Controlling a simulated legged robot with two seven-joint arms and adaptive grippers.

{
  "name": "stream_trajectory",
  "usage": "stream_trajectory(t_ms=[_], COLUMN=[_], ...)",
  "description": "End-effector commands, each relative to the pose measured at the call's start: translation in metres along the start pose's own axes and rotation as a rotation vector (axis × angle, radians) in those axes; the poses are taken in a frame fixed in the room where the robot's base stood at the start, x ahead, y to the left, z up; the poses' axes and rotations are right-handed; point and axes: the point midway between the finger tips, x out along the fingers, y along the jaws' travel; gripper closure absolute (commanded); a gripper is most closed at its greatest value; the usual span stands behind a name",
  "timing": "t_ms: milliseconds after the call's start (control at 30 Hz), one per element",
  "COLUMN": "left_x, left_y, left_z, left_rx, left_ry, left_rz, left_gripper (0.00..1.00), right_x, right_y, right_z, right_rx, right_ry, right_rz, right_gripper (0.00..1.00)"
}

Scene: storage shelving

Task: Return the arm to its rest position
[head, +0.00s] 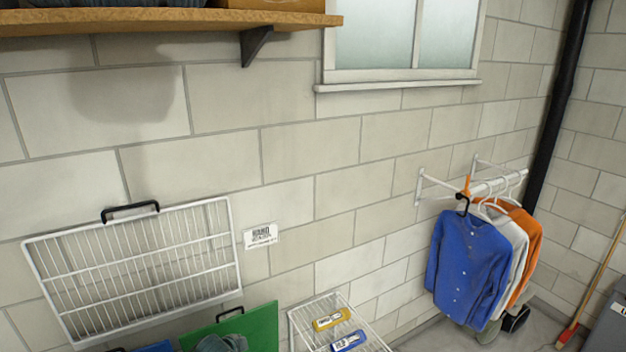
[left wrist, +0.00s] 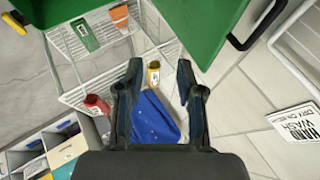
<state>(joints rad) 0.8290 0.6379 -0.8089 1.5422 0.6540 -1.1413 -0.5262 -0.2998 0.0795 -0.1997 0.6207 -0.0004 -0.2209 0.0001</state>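My left gripper (left wrist: 159,68) shows in the left wrist view with its two dark fingers spread apart and nothing visibly clamped between them. A blue buttoned cloth (left wrist: 153,118) appears between the fingers, and I cannot tell how far beyond them it lies. I see no gripper clearly in the head view, and my right gripper is in neither view.
A white shirt (head: 507,245) and orange shirt (head: 528,240) hang behind the blue one. A white wire rack (head: 138,262) is on the wall, above a green panel (head: 262,325). A wire shelf holds yellow (head: 331,319) and blue (head: 348,341) bottles. A wooden shelf (head: 150,20) juts out above.

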Motion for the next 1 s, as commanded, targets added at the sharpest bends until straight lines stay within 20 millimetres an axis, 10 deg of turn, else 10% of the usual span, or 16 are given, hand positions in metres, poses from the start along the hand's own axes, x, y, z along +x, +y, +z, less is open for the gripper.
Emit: stream_trajectory(t_ms=[200, 400, 1000], left_x=[-0.001, -0.046, -0.157], left_y=[0.181, 0.287, 0.391], left_z=[-0.018, 0.012, 0.126], left_rx=[-0.178, -0.463, -0.961], left_ry=[0.045, -0.017, -0.350], left_rz=[0.168, 0.236, 0.192], left_gripper=[0.63, 0.63, 0.63], right_x=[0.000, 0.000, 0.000], right_y=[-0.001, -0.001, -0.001], right_z=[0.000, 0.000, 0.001], right_rx=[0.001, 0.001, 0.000], right_ry=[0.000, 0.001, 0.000], right_rz=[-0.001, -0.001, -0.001], right_gripper=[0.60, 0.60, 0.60])
